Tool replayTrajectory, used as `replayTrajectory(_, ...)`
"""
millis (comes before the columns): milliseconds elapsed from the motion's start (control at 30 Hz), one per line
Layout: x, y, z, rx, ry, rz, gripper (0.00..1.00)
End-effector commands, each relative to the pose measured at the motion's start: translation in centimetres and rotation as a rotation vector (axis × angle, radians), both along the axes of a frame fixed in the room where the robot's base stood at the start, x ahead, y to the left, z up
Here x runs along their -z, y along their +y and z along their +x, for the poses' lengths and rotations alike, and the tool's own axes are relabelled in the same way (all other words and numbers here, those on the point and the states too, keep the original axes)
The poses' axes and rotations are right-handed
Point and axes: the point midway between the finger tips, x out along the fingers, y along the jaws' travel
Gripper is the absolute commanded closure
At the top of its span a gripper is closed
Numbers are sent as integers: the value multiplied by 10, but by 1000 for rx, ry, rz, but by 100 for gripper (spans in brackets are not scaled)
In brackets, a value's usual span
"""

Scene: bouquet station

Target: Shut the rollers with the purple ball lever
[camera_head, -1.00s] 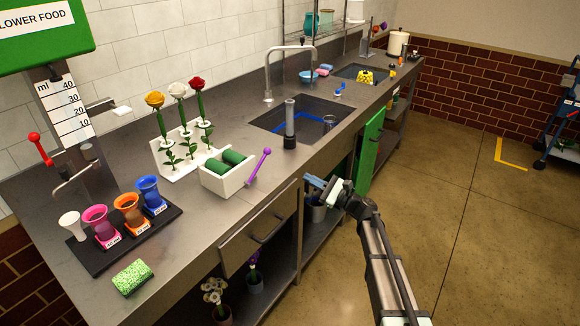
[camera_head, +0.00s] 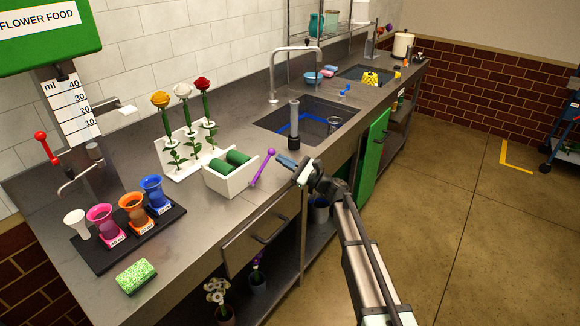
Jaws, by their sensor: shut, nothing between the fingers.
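The white roller box (camera_head: 229,182) sits on the counter and holds two green rollers (camera_head: 228,162) side by side. The purple ball lever (camera_head: 262,166) stands at its right side, slanting up to the right with the ball on top. My gripper (camera_head: 284,161) is just right of the lever, near the counter's front edge, with its blue fingertips pointing left toward the lever. It is shut and empty. A small gap seems to show between fingertips and lever; I cannot tell the depth. Whether the rollers touch each other is hard to see.
A rack with three roses (camera_head: 182,155) stands behind the box. A dark grey cylinder (camera_head: 294,130) stands right of the lever, by the sink (camera_head: 335,108). Coloured cups on a black tray (camera_head: 80,250) and a green sponge (camera_head: 136,275) are at left. Bare counter lies before the box.

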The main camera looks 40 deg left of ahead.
Motion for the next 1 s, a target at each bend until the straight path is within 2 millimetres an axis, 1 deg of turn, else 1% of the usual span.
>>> replayTrajectory(467, -5, 2, -2, 0, -10, 0, 100)
replayTrajectory(567, -14, 1, -6, -1, -74, 2, 100)
replayTrajectory(800, -40, 1, -24, -2, -327, 1, 100)
replayTrajectory(900, -48, 1, -33, -1, -359, 2, 100)
replayTrajectory(1000, -52, 1, -36, -1, -356, 1, 100)
